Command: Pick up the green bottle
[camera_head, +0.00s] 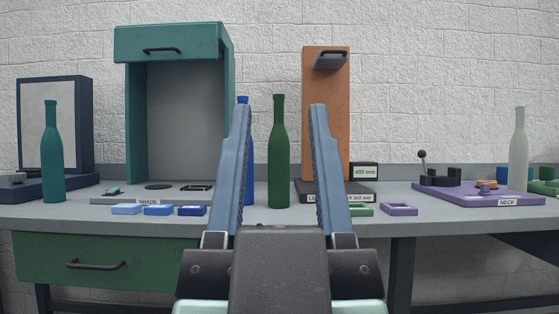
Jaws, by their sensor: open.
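The green bottle (279,160) is dark green and stands upright on the grey workbench (80,213). In the picture it lies between the two blue fingers of my gripper (280,110). The fingers are spread wide and nothing shows held between them. I cannot tell how far beyond the fingertips the bottle stands. A blue bottle (248,160) stands just left of it, partly hidden by the left finger. A teal bottle (52,155) stands at the far left, and a pale grey-white bottle (518,150) at the right.
A teal cabinet (136,110) stands at the back left and an orange panel (326,120) behind the right finger. A purple board (470,194) lies at the right. Small blue frames (158,210) lie near the front edge, as does a purple frame (398,209).

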